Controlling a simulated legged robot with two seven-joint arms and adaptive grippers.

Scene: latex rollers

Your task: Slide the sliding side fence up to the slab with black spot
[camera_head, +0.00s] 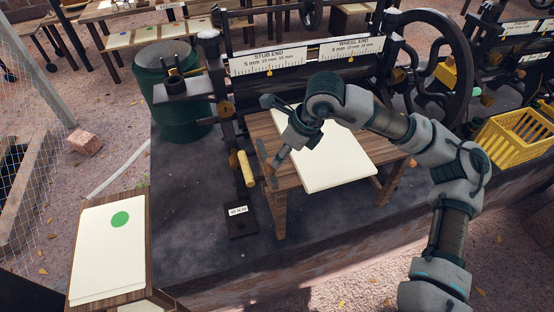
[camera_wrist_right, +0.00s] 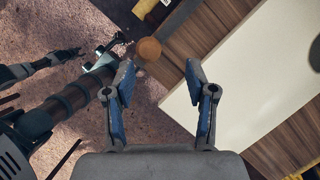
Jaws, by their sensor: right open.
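A cream slab (camera_head: 340,160) lies on the wooden feed table (camera_head: 260,127) in front of the rollers. My right arm covers part of it. In the right wrist view the slab (camera_wrist_right: 245,85) has a dark patch (camera_wrist_right: 315,53) at the picture's right edge, perhaps the black spot. My right gripper (camera_head: 273,166) is at the table's left edge. In the wrist view its blue-padded fingers (camera_wrist_right: 160,72) are apart and empty. A round wooden knob (camera_wrist_right: 148,48) is just ahead of them, near the planks. A dark bar beside the gripper may be the side fence (camera_head: 264,152); its outline is unclear.
A slab with a green spot (camera_head: 112,245) lies on a wooden stand at lower left. A yellow handle (camera_head: 246,168) is left of the feed table. A green barrel (camera_head: 178,105) stands behind left, a yellow crate (camera_head: 515,142) at right. A large black wheel (camera_head: 462,75) stands behind right.

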